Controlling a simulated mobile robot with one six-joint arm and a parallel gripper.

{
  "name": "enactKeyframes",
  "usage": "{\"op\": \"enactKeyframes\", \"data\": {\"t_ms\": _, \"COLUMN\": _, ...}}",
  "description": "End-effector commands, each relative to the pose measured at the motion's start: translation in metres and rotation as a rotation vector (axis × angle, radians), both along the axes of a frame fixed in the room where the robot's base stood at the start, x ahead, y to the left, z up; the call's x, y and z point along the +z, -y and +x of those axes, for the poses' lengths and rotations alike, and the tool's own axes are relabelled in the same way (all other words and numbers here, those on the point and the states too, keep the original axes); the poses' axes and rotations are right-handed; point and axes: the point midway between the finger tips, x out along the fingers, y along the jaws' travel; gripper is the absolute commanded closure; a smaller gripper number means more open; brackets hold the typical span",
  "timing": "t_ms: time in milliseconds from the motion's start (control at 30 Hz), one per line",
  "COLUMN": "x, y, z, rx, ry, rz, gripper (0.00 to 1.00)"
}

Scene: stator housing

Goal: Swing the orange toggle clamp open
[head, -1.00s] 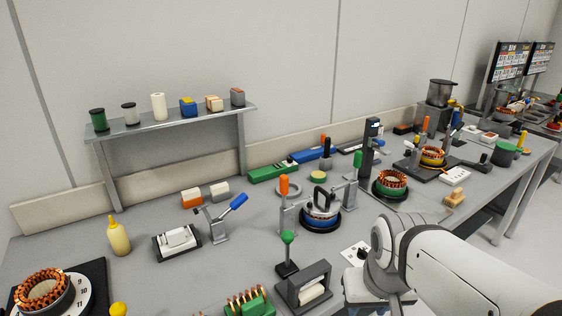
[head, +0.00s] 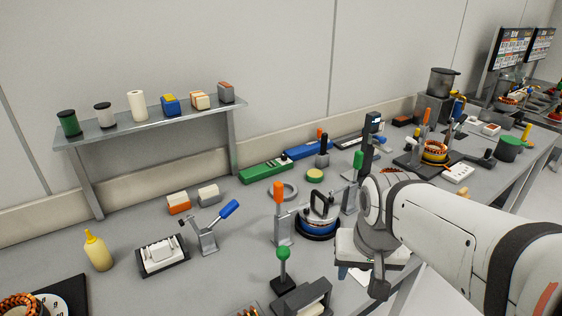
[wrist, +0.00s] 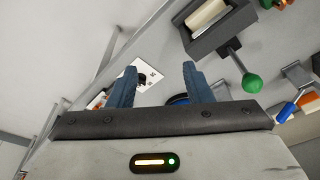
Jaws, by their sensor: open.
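The orange toggle clamp (head: 278,194) stands upright on a grey bracket in the head view, on the left side of the stator housing (head: 317,222). A matching green-handled clamp (head: 358,160) stands on the right side of it. My gripper hangs below my wrist right of the housing, apart from the orange clamp; its tips are unclear in the head view. In the wrist view my gripper (wrist: 160,82) has two blue fingers spread apart with nothing held. A blue part (wrist: 178,99) shows between them, partly hidden. I cannot clearly make out the orange clamp there.
A green-knobbed post (head: 283,255) and a dark grey block fixture (head: 303,298) stand in front of the clamp. A blue-handled clamp (head: 228,208) stands to the left. Bench between the blue and orange clamps is clear.

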Motion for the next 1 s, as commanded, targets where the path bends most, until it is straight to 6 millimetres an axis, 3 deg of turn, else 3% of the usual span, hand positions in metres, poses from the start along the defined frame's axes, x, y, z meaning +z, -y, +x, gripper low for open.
{"op": "enactKeyframes", "data": {"t_ms": 33, "x": 0.018, "y": -0.007, "z": 0.018, "rx": -0.038, "ry": -0.015, "rz": 0.012, "gripper": 0.55}}
{"op": "enactKeyframes", "data": {"t_ms": 200, "x": 0.063, "y": -0.04, "z": 0.088, "rx": -0.271, "ry": -0.074, "rz": 0.058, "gripper": 0.55}}
{"op": "enactKeyframes", "data": {"t_ms": 333, "x": 0.083, "y": -0.073, "z": 0.142, "rx": -0.467, "ry": -0.121, "rz": 0.08, "gripper": 0.55}}
{"op": "enactKeyframes", "data": {"t_ms": 500, "x": 0.093, "y": -0.117, "z": 0.196, "rx": -0.689, "ry": -0.163, "rz": 0.089, "gripper": 0.55}}
{"op": "enactKeyframes", "data": {"t_ms": 700, "x": 0.091, "y": -0.148, "z": 0.227, "rx": -0.84, "ry": -0.186, "rz": 0.088, "gripper": 0.55}}
{"op": "enactKeyframes", "data": {"t_ms": 867, "x": 0.083, "y": -0.155, "z": 0.232, "rx": -0.876, "ry": -0.19, "rz": 0.087, "gripper": 0.55}}
{"op": "enactKeyframes", "data": {"t_ms": 1000, "x": 0.063, "y": -0.155, "z": 0.231, "rx": -0.877, "ry": -0.192, "rz": 0.085, "gripper": 0.55}}
